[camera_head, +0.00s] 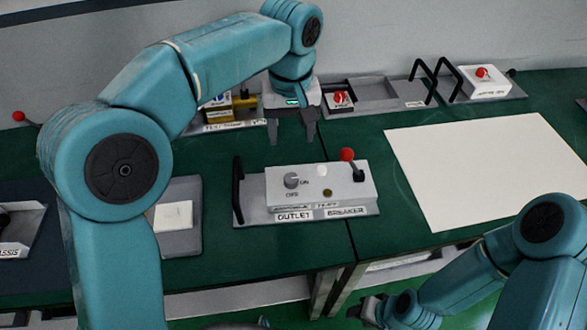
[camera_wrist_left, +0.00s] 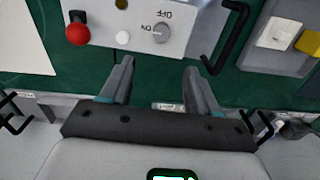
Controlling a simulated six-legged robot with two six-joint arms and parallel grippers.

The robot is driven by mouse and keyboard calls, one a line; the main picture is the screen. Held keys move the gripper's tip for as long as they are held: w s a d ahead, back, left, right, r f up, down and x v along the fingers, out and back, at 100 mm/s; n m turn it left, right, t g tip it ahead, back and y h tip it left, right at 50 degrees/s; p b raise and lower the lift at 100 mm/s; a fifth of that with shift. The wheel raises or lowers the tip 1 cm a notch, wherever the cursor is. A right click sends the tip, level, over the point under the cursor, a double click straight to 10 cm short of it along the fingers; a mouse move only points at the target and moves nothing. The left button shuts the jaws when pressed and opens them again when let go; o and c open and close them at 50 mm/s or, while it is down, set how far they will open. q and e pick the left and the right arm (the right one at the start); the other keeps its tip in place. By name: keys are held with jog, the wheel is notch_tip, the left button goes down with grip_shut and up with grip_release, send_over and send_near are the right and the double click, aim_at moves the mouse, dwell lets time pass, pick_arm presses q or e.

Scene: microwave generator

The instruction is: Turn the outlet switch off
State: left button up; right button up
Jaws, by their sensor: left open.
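A grey box labelled OUTLET and BREAKER (camera_head: 330,190) sits on the green table in the head view. It carries a round grey knob (camera_head: 291,180) with ON and OFF marked beside it; the knob's setting is too small to tell. A red-ball lever (camera_head: 347,155) stands at the box's right. My left gripper (camera_head: 292,139) is open and empty, fingers pointing down, above and apart from the box. In the left wrist view the knob (camera_wrist_left: 160,33) lies just beyond the fingertips (camera_wrist_left: 160,68). My right gripper (camera_head: 366,308) is low at the front, and its jaws are unclear.
A black handle (camera_head: 238,185) rises at the box's left. A white sheet (camera_head: 490,165) lies on the right. Panels with red knobs (camera_head: 481,72) stand along the back. A grey plate with a white block (camera_head: 172,215) lies left of the box.

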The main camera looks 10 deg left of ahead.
aim_at(291, 178)
pick_arm(q)
jog(key=f, duration=1.2)
jog(key=shift+s+a+f, duration=0.1)
jog(key=shift+s, duration=0.3)
jog(key=shift+s+f, duration=0.1)
jog(key=shift+f, duration=0.35)
jog(key=shift+w+f, duration=0.2)
jog(key=shift+w, duration=0.05)
pick_arm(e)
jog(key=shift+s+a, duration=0.1)
jog(key=shift+s, duration=0.3)
pick_arm(q)
jog(key=shift+s+r, duration=0.15)
jog(key=c, duration=1)
jog(key=shift+c, duration=0.2)
